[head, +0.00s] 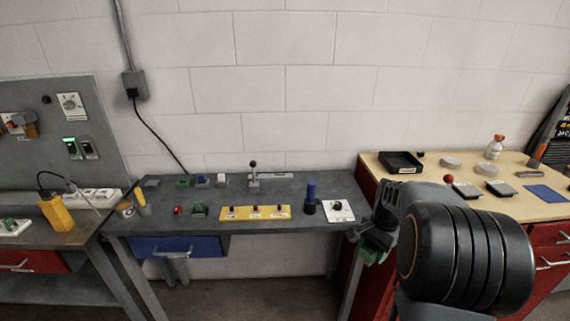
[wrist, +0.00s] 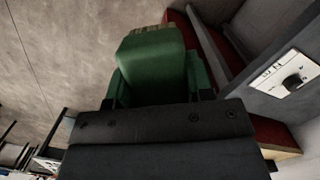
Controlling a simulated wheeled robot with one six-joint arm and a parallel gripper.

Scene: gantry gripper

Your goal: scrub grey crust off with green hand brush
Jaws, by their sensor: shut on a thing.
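My gripper (head: 372,246) is shut on the green hand brush (head: 377,257), in front of the gap between the grey bench and the wooden-topped bench. In the wrist view the brush's green body (wrist: 150,68) sits between the jaws, with a strip of brownish bristles (wrist: 156,31) at its far end. The brush is clear of both bench tops. I cannot make out the grey crust for certain in either view. My arm hides part of the wooden-topped bench.
The wooden-topped bench (head: 437,159) holds a black tray (head: 401,162), pale round dishes (head: 451,162), a bottle (head: 495,147) and a blue mat (head: 545,193).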

